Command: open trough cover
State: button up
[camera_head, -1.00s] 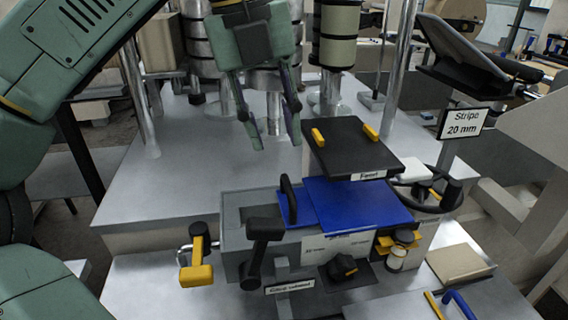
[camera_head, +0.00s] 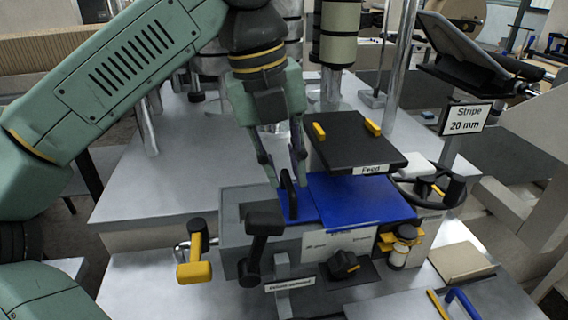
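The trough cover is a flat blue plate (camera_head: 355,205) on top of a grey trough box (camera_head: 232,208). A black upright handle (camera_head: 290,194) stands at the cover's left end. The cover lies over the middle and right of the box, and the box's left end shows uncovered. My gripper (camera_head: 286,178) points down at the handle's top, with its fingers apart. One finger is on the left of the handle and one on the right. I cannot tell whether either finger touches it.
A black plate labelled "Feed" (camera_head: 355,142) with yellow blocks overhangs the cover's back. A black lever (camera_head: 262,235) and a yellow-ended handle (camera_head: 195,262) stand at the front left. A black knob (camera_head: 343,263) and a handwheel (camera_head: 436,188) are nearby. Metal posts and rollers stand behind.

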grip_shut()
